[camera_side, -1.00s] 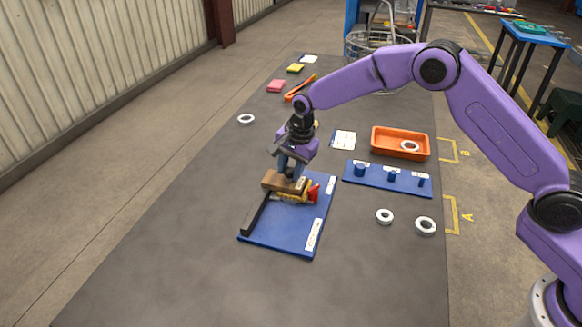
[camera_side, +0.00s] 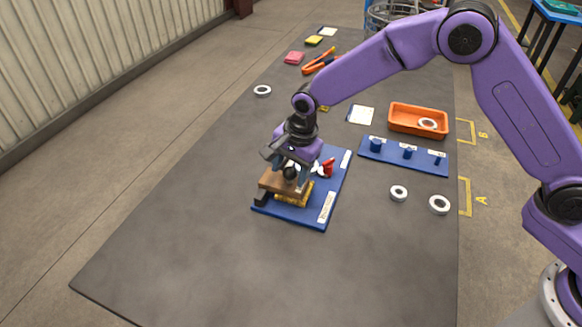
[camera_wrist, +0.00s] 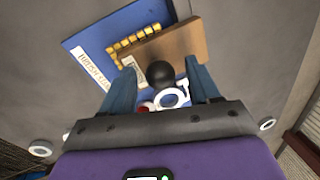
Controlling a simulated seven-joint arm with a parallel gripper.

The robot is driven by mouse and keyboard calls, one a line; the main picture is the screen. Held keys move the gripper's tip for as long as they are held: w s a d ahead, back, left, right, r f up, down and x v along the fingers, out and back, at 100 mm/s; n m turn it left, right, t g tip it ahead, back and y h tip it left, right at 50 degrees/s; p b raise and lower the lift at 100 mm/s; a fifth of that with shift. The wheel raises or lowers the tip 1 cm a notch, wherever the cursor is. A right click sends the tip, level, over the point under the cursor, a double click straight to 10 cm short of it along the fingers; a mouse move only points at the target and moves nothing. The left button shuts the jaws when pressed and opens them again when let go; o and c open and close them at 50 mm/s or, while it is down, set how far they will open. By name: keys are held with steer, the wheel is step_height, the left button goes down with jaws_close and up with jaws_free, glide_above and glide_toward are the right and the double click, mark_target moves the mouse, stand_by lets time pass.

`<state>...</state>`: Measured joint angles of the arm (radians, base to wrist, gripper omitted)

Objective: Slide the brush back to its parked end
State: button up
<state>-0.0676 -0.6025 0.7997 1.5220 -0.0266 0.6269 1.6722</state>
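The brush (camera_side: 279,182) is a brown wooden block with a dark round knob on top. It sits over the near left end of the blue board (camera_side: 302,212), covering most of a black rail there. Yellow pieces (camera_side: 294,195) show beside and under the block. In the wrist view the block (camera_wrist: 186,45) lies across the board, with a row of yellow pieces along it. My gripper (camera_side: 291,179) is down at the brush. Its fingers stand either side of the knob (camera_wrist: 160,73), open, with gaps showing in the wrist view.
A red-and-white item (camera_side: 327,168) stands on the board's far right part. A blue peg board (camera_side: 402,160), an orange tray (camera_side: 418,121) and white rings (camera_side: 399,193) lie to the right. The near table is clear.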

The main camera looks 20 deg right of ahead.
step_height(320, 180, up, 17)
steer(key=s+d, duration=0.2)
steer(key=shift+s, duration=0.4)
stand_by(0.6)
steer(key=s+d+f+n, duration=0.1)
steer(key=s+d+n, duration=0.6)
steer(key=s, duration=0.3)
steer(key=s+d+f+n+g, duration=0.1)
steer(key=s+d+f+n, duration=0.1)
steer(key=s+d+n, duration=0.6)
steer(key=s+d+f+n, duration=0.1)
steer(key=s+d+n, duration=0.7)
steer(key=s, duration=0.6)
steer(key=shift+f+n+g+h, duration=0.25)
steer(key=shift+n+g+h, duration=0.05)
steer(key=shift+n+h, duration=0.1)
steer(key=shift+d, duration=0.1)
stand_by(0.5)
